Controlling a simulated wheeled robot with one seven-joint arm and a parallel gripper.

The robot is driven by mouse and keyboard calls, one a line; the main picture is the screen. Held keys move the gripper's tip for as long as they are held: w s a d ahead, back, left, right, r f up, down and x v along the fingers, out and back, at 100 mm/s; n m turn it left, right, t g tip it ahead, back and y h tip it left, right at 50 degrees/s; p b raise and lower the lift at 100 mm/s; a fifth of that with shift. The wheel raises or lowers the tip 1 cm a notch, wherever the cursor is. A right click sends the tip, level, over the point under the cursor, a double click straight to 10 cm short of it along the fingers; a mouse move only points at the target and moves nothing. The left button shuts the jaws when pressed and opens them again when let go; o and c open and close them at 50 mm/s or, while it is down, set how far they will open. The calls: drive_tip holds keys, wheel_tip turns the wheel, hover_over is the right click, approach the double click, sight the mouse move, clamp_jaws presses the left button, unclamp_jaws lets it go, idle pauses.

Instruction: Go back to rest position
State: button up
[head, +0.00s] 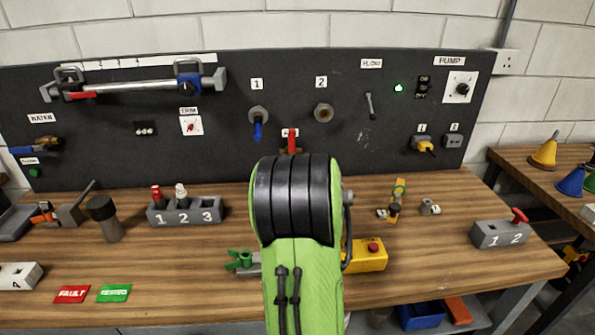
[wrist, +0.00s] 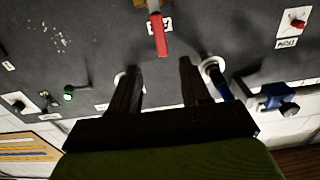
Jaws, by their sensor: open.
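My gripper (wrist: 160,74) is open in the wrist view, with its two dark fingers apart and nothing between them. It faces the dark panel, which fills most of that view upside down. A red lever (wrist: 159,36) is beyond the fingertips, apart from them. In the head view the lever's red handle (head: 291,140) shows just above my green arm. My arm stands in the middle of that view and hides the gripper. The dark panel (head: 300,75) stands behind the wooden bench (head: 420,245).
Near my arm on the bench are a yellow box with a red button (head: 371,254) and a green clamp (head: 240,260). A numbered grey block (head: 184,216) holds bottles at left. Another block (head: 500,234) is at right. A blue-handled valve (head: 258,125) juts from the panel.

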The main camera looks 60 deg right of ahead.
drive_tip(key=shift+v, duration=1.55)
